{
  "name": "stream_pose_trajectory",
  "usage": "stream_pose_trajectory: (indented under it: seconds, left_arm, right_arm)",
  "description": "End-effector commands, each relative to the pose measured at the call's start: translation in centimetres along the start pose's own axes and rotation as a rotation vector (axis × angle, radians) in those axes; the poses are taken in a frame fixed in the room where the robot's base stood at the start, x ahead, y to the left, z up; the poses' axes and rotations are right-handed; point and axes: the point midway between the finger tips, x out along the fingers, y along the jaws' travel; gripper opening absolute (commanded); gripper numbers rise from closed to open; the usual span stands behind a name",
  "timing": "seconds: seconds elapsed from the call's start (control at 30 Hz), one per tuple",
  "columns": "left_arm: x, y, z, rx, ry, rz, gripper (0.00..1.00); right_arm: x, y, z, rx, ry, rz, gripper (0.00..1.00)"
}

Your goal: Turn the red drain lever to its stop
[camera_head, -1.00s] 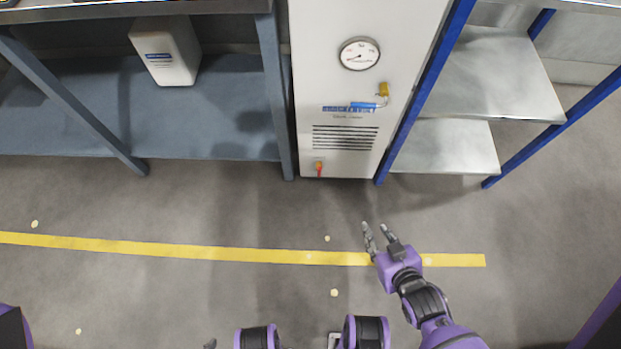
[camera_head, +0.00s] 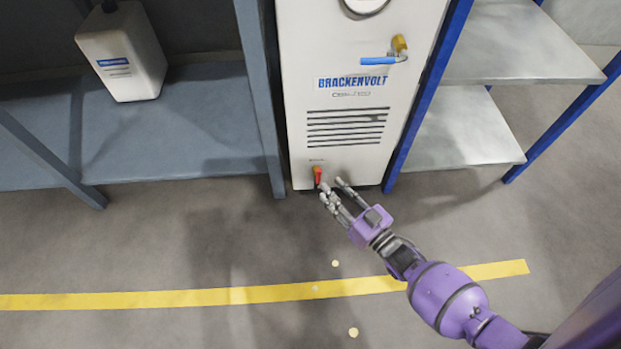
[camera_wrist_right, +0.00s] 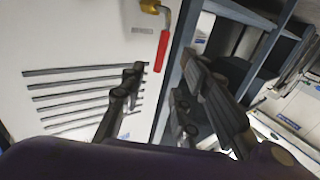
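The red drain lever (camera_head: 318,176) is low on the front of the white cabinet (camera_head: 350,155), near its left edge, hanging downward. My right gripper (camera_head: 332,187) is beside and just below it, fingers apart. In the right wrist view the lever (camera_wrist_right: 162,51) hangs from a brass valve (camera_wrist_right: 150,7). It appears in the gap between the open fingers of my right gripper (camera_wrist_right: 162,75), beyond their tips. I see no clear contact. My left gripper is not in view.
A blue-handled brass valve (camera_head: 378,60) sits higher on the cabinet. A grey bench (camera_head: 180,140) with a white jug (camera_head: 125,60) stands left, and a blue-framed metal shelf (camera_head: 460,130) right. A yellow line (camera_head: 230,295) crosses the open floor.

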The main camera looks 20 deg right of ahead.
Motion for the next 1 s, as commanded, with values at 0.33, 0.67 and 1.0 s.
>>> stream_pose_trajectory:
  seconds: [0.33,0.67,1.0]
  left_arm:
    - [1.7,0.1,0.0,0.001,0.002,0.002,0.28]
    - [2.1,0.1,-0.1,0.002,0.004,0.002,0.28]
    - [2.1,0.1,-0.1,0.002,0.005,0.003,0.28]
  right_arm:
    - [5.4,-0.1,0.3,0.001,-0.003,0.0,0.29]
    - [7.2,-0.1,0.2,0.001,-0.006,0.0,0.29]
    - [7.1,-0.1,0.2,0.001,-0.006,0.0,0.04]
